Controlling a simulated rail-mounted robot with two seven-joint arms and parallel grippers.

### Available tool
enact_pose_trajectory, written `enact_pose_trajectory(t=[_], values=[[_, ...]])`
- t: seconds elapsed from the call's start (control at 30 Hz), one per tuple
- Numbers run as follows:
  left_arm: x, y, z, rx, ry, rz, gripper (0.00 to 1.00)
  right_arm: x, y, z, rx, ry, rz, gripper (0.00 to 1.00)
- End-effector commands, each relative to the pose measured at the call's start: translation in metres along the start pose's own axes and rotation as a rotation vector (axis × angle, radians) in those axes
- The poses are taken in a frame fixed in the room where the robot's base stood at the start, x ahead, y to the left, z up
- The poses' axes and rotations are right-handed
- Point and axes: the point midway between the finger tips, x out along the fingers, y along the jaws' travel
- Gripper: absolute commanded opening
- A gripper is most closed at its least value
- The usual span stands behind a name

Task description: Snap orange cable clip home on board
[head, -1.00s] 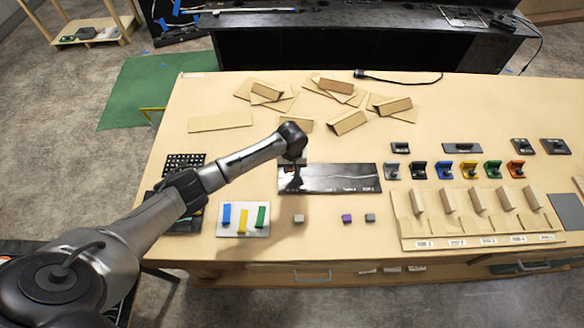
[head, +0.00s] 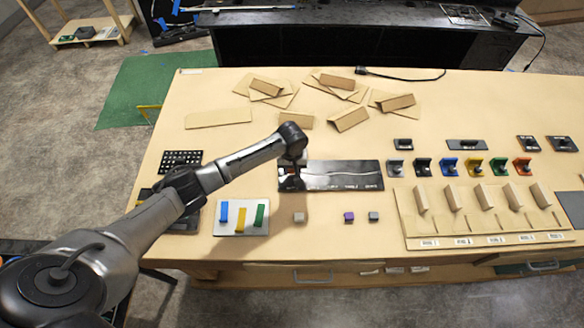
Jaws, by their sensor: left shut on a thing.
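The black board (head: 345,174) lies flat on the table near the middle, with a pale wavy line across it and small markings along its front edge. My left gripper (head: 292,184) points down over the board's left end, low against it. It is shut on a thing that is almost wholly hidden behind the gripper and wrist. The orange cable clip does not show clearly now; a small orange-red patch showed at this gripper earlier. I cannot tell whether the clip is seated. My right gripper is out of view.
A pale plate (head: 228,232) with blue, yellow and green pieces lies in front. Small blocks (head: 299,217) sit right of it. Coloured brackets (head: 448,167) and a cardboard slotted rack (head: 420,228) stand right. Cardboard pieces (head: 350,119) lie behind.

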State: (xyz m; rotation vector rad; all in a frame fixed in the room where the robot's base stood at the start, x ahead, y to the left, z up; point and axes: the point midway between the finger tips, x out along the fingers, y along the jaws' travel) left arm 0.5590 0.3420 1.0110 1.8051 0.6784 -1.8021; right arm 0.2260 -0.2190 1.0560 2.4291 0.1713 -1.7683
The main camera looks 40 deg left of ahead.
Motion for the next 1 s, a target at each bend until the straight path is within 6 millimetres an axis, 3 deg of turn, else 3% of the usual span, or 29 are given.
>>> enact_pose_trajectory(t=[1.0], values=[[0.009, 0.0, -0.0001, 0.0, 0.0, 0.0, 0.09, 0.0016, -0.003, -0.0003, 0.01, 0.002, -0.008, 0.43]])
